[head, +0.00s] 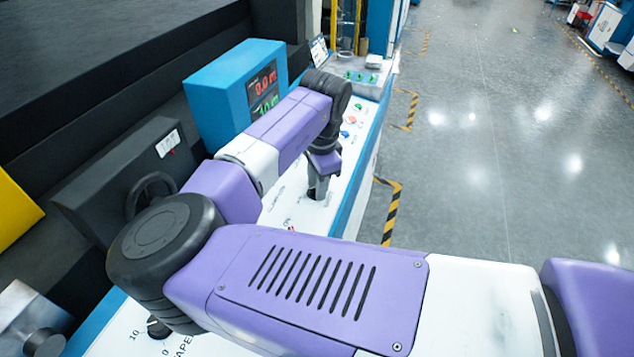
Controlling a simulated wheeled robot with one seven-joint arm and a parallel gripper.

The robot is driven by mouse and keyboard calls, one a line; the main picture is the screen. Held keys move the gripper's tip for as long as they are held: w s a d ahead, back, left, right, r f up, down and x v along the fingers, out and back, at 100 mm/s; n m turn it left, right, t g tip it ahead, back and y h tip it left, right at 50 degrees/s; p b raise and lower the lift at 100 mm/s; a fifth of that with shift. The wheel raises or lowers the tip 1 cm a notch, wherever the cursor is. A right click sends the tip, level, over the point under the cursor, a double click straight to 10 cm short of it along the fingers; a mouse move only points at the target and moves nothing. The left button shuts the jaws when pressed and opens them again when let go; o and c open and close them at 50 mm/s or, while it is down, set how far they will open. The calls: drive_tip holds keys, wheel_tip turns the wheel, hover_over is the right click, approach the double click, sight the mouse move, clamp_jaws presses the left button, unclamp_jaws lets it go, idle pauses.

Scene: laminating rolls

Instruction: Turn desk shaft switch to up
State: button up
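My gripper (318,188) points down at the white desk panel (279,208), in the middle of the head view. Its fingertips are at or just above the panel surface, near printed labels. The fingers are small and dark here, and I cannot tell whether they are open, shut or around a switch. No desk shaft switch can be made out clearly; the fingers and my arm cover part of the panel.
A blue display box (222,90) with red and green digits stands behind my arm. Coloured buttons (350,120) lie beyond the gripper. A black handwheel (150,190) is at left and a dark knob (158,328) at lower left. Open floor (490,150) lies right.

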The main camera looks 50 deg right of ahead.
clamp_jaws()
drive_tip(key=m+p, duration=0.1)
drive_tip(key=m, duration=0.2)
drive_tip(key=shift+m, duration=0.4)
drive_tip(key=m, duration=0.4)
drive_tip(key=shift+w+d+m+g+y, duration=0.1)
drive_tip(key=shift+m+g+y, duration=0.2)
drive_tip(key=shift+y, duration=0.1)
drive_tip(key=m, duration=0.4)
drive_tip(key=shift+m+y, duration=0.5)
drive_tip(key=shift+m, duration=2.2)
